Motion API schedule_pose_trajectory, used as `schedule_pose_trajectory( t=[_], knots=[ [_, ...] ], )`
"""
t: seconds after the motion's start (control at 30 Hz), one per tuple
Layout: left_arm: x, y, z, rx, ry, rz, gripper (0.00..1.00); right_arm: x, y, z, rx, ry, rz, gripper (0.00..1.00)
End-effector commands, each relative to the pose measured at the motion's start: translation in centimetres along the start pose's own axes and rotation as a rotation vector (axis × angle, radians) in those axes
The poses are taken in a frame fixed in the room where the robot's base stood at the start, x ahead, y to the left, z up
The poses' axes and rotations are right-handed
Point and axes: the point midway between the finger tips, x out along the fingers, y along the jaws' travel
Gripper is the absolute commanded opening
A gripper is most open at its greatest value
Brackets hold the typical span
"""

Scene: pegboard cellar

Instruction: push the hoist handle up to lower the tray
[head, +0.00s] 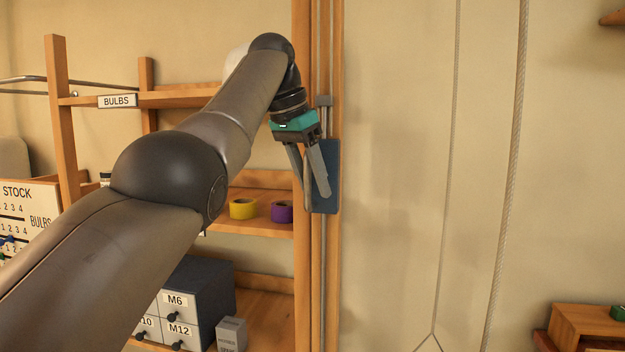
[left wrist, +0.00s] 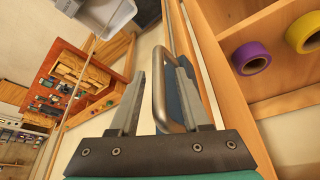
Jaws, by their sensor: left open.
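The hoist handle is a bent metal bar (left wrist: 159,92) on a blue plate (head: 329,178), which sits on a vertical metal rail (head: 324,255) along a wooden post. My left gripper (head: 314,194) is open at the blue plate and points downward. In the left wrist view, its two fingers (left wrist: 157,75) stand on either side of the handle bar, without closing on it. A grey tray-like container (left wrist: 108,14) shows at the top of the left wrist view; I cannot tell whether it is the hoist tray. My right gripper is not in view.
Wooden shelves left of the post hold a yellow tape roll (head: 243,208), a purple tape roll (head: 282,211) and a drawer cabinet (head: 205,290). A rope (head: 508,180) and a thin cord (head: 449,150) hang right of the post. The wall between is bare.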

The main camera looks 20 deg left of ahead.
Motion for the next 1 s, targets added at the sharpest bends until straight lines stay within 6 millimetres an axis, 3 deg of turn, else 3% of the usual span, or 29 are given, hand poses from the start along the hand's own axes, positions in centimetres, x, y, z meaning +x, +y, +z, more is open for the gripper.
schedule_pose_trajectory(
  t=[0.13,0.27,0.7,1.0],
  knots=[
    [-0.6,0.0,0.0,-0.001,-0.001,0.0,0.47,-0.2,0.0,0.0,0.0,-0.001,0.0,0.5],
    [-2.6,-0.1,-0.1,-0.001,0.0,-0.001,0.47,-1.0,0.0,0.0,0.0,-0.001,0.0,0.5],
    [-12.7,0.0,-0.1,0.0,0.001,0.0,0.47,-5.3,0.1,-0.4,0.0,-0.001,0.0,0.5],
    [-15.2,0.0,0.0,0.0,0.0,0.001,0.47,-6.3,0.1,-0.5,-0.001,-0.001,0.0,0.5]
  ],
)
